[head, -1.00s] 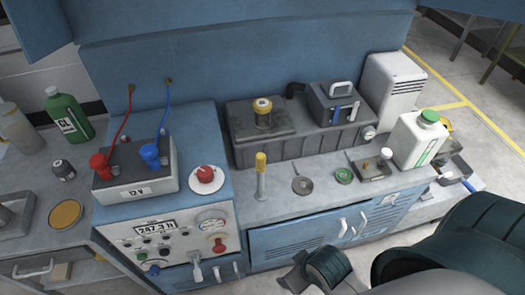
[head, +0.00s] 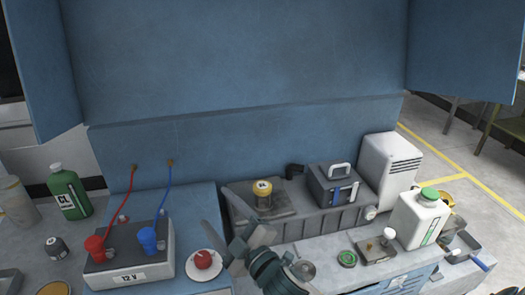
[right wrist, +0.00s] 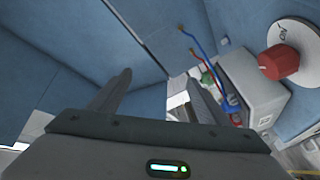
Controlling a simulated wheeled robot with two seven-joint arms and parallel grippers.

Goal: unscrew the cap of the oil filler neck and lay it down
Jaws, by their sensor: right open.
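The oil filler neck with its yellow cap (head: 263,187) stands upright on the grey engine block (head: 300,232) in the head view. The cap sits on top of the neck. My right gripper (head: 230,238) is open and empty, in front of the block, lower and slightly left of the cap, and apart from it. In the right wrist view its two fingers (right wrist: 155,88) are spread, with blue panels and part of the battery beyond them. The cap does not show in that view. My left gripper is not in view.
A battery (head: 130,262) with red and blue leads stands at the left, and a red knob (head: 203,259) is beside my gripper. A grey box with a handle (head: 334,186) and a white jug (head: 419,218) stand right. A blue panel (head: 240,150) rises behind.

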